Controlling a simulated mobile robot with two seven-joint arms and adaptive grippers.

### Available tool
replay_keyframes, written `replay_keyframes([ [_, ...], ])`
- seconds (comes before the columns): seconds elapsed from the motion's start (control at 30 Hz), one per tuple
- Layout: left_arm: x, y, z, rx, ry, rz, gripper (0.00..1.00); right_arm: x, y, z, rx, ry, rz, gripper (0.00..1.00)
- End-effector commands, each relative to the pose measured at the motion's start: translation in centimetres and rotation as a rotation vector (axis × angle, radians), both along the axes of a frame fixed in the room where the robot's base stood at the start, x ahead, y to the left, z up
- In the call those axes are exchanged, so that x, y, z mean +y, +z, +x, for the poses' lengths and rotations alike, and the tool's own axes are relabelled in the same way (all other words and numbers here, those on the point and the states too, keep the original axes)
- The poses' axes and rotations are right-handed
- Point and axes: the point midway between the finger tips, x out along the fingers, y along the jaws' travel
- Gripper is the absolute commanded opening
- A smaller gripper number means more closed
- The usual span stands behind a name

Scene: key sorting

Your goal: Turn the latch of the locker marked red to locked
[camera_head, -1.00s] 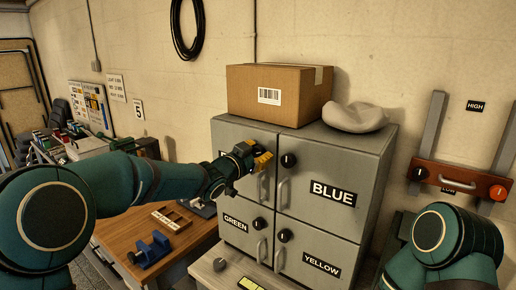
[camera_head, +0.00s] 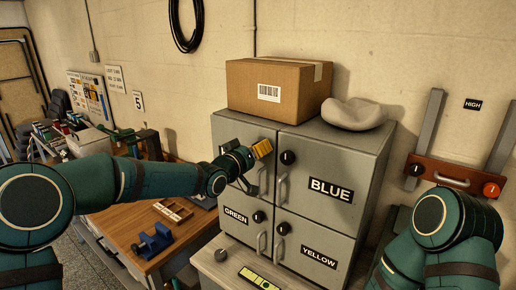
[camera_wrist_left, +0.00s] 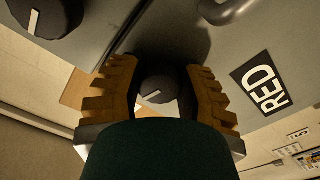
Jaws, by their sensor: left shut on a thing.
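The grey locker cabinet (camera_head: 345,250) has four doors. The RED label (camera_wrist_left: 262,86) shows in the left wrist view on the upper left door; my arm hides it in the head view. That door's latch is a round black knob (camera_wrist_left: 170,84) with a white mark, which lies slanted in the wrist view. My left gripper (camera_head: 263,149) has its yellow fingers on both sides of this knob, shut on it; it also shows in the left wrist view (camera_wrist_left: 167,95). My right arm shows at the right edge, but its gripper is out of view.
The BLUE door's knob (camera_head: 288,158) is close to the right of my left gripper. GREEN (camera_head: 235,215) and YELLOW (camera_head: 318,257) doors lie below. A cardboard box (camera_head: 270,85) and a grey lumpy object (camera_head: 352,114) sit on top. A workbench (camera_head: 130,225) stands left.

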Motion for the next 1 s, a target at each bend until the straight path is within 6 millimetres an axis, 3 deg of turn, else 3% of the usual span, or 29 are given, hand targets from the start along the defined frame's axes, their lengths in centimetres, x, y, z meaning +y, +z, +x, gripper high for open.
replay_keyframes([
  [0.4,-0.04,0.00,-0.01,0.118,0.000,-0.162,0.00,-0.01,0.15,-0.01,0.000,0.000,0.000,0.00],
  [0.97,-0.14,-0.02,-0.05,0.137,-0.002,-0.186,0.00,-0.02,0.16,-0.01,0.000,0.000,0.000,0.00],
  [1.0,-0.14,-0.02,-0.05,0.136,-0.002,-0.185,0.42,-0.02,0.16,-0.01,0.000,0.000,0.000,0.00],
])
